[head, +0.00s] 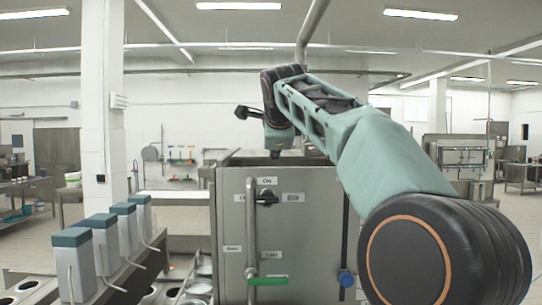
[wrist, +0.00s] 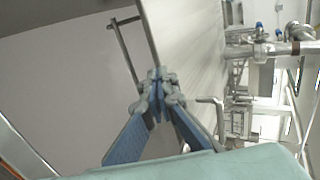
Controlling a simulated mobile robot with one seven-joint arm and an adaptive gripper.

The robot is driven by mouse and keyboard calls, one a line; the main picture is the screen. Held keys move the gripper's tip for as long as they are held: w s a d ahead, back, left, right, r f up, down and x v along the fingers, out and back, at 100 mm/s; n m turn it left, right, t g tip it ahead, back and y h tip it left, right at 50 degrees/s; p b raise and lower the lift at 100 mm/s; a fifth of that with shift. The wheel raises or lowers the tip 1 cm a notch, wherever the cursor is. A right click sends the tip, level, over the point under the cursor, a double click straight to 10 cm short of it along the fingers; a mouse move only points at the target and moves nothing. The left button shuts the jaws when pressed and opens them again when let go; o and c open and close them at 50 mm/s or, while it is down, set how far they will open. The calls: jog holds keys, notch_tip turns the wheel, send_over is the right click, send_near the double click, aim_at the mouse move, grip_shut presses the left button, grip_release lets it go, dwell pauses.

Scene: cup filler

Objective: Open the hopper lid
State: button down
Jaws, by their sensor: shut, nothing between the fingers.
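The steel machine (head: 237,240) with the hopper stands in front of me in the head view. A slanted edge (head: 226,158) shows at its top left; I cannot tell whether it is the lid or a wall. In the wrist view a flat grey panel (wrist: 70,75) with a thin bar handle (wrist: 124,50) fills the left, and a pale steel face (wrist: 190,55) adjoins it. I cannot tell for sure which is the lid. My gripper (wrist: 157,76) is shut and empty, its blue fingers meeting near the line between the two. In the head view it is over the machine top, small and partly hidden.
The machine front has a black rotary switch (head: 267,197), a tall bar with a green handle (head: 268,281) and a blue knob (head: 346,279). Several grey teal-topped dispensers (head: 74,262) stand at the left. Pipes and valves (wrist: 275,48) lie right in the wrist view.

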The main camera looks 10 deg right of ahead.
jog(key=w, duration=0.2)
jog(key=w+d, duration=0.1)
jog(key=w, duration=0.2)
jog(key=shift+w+d+f, duration=0.1)
jog(key=shift+w+d, duration=0.05)
jog(key=shift+d, duration=0.05)
jog(key=shift+w, duration=0.5)
jog(key=shift+w+a+f, duration=0.1)
jog(key=shift+w+f, duration=0.05)
jog(key=shift+w, duration=0.35)
